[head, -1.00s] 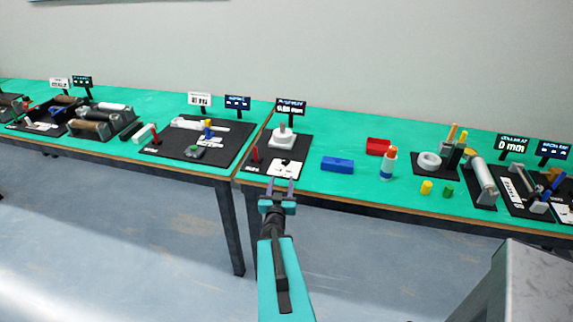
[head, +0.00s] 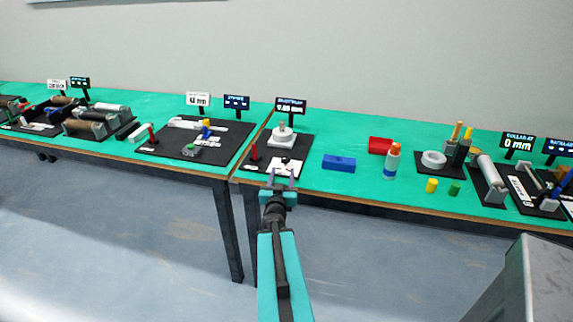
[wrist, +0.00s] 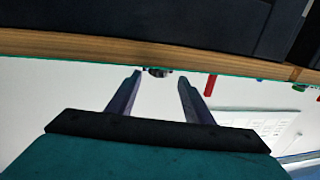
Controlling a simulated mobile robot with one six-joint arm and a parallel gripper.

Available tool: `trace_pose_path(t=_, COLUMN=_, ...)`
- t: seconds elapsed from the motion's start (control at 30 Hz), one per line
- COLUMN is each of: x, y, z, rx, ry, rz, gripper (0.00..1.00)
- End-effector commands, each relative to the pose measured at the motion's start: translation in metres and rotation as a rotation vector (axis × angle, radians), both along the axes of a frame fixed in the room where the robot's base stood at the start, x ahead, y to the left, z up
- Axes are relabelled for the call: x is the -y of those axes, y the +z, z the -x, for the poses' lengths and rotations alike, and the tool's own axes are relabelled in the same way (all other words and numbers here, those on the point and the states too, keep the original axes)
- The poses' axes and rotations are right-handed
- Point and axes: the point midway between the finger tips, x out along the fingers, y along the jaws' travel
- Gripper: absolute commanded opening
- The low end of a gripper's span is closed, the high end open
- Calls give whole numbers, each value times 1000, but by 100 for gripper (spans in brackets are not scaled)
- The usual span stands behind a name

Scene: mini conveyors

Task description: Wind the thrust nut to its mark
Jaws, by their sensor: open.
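A dark mat (head: 305,152) near the table's front edge holds a pale round part on a white block (head: 283,136) and, in front of it, a white plate (head: 286,169) with a small dark piece on top. I cannot tell which part is the thrust nut, and no mark is readable. A display (head: 290,105) stands behind the mat. My gripper (head: 281,178) is open and empty, just in front of the table edge, in line with the plate. In the wrist view, my gripper (wrist: 160,80) has its fingers apart, with a small dark round piece (wrist: 158,72) beyond them.
A red peg (head: 254,151) stands at the mat's left; a blue block (head: 338,163) and red tray (head: 380,145) lie to the right. The wooden table edge (wrist: 120,50) crosses the wrist view. Bare table lies behind the blue block.

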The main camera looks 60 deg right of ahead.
Motion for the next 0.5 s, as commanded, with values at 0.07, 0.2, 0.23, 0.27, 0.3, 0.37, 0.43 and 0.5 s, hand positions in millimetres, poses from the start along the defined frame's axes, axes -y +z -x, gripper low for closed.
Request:
trace_pose_path(t=0.07, x=2, y=-3, z=-1, rx=1, ry=0, rz=2, gripper=47)
trace_pose_path(t=0.2, x=5, y=-3, z=-3, rx=2, ry=1, rz=1, gripper=47)
trace_pose_path(t=0.23, x=6, y=-2, z=-3, rx=2, ry=1, rz=1, gripper=47)
trace_pose_path(t=0.27, x=7, y=-2, z=-4, rx=1, ry=1, rz=2, gripper=47)
trace_pose_path(t=0.3, x=8, y=-2, z=-4, rx=2, ry=2, rz=1, gripper=47)
trace_pose_path(t=0.37, x=9, y=-2, z=-5, rx=2, ry=2, rz=2, gripper=47)
trace_pose_path(t=0.43, x=11, y=-2, z=-6, rx=2, ry=2, rz=1, gripper=47)
trace_pose_path(t=0.5, x=13, y=-2, z=-6, rx=1, ry=1, rz=0, gripper=47)
